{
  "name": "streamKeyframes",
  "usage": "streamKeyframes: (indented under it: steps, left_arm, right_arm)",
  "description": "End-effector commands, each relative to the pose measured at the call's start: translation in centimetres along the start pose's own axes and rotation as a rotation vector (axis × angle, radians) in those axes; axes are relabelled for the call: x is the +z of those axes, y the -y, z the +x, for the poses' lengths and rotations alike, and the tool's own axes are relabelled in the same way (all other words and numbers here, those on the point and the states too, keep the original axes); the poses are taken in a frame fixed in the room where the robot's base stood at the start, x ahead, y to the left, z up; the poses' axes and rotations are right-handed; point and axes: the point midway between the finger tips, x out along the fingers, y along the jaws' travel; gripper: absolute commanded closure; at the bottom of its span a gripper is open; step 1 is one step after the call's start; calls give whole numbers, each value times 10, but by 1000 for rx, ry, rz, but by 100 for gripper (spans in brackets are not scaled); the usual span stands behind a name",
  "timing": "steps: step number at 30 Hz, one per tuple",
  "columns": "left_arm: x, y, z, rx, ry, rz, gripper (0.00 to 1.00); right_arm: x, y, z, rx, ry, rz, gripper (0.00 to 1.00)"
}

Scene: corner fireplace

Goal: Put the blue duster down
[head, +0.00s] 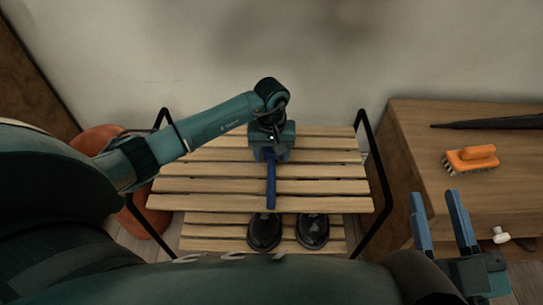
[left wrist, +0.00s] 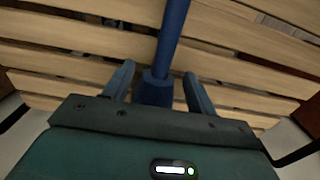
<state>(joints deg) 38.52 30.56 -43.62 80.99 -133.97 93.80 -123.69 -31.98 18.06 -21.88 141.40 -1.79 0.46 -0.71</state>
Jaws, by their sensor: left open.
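The blue duster (head: 271,187) lies on the top shelf of the slatted wooden rack (head: 325,186), its long handle pointing toward me. It also shows in the left wrist view (left wrist: 172,40), running across the slats. My left gripper (head: 270,155) is over the far end of the duster. In the left wrist view its jaws (left wrist: 158,72) are open, one on each side of the thicker blue part, with gaps on both sides. The gripper body hides the duster's far end. My right gripper (head: 434,195) is open and empty at the lower right.
A pair of black shoes (head: 264,231) stands on the rack's lower shelf. Black metal frames (head: 376,165) bound the rack's sides. A wooden cabinet (head: 415,150) at right holds an orange brush (head: 470,159) and a dark folded umbrella (head: 490,122). Bare slats flank the duster.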

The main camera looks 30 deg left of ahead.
Motion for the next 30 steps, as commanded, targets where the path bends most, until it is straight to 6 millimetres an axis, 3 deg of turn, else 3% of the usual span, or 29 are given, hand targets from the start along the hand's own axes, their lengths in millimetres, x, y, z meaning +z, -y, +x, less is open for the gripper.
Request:
streamKeyframes:
  steps: [3, 12, 18, 30]
  left_arm:
    - [-2, 0, -34, -1, -5, 1, 43]
    - [-1, 0, -87, -1, -2, 0, 43]
    - [0, 1, -99, -2, 1, 0, 43]
    - [0, 0, -100, -2, 1, 0, 43]
  right_arm:
    - [12, 4, -8, 16, 82, 21, 64]
    - [4, -1, -6, 22, 80, -49, 64]
    - [13, -1, -11, 25, 108, -64, 64]
    - [13, -2, -12, 28, 108, -65, 64]
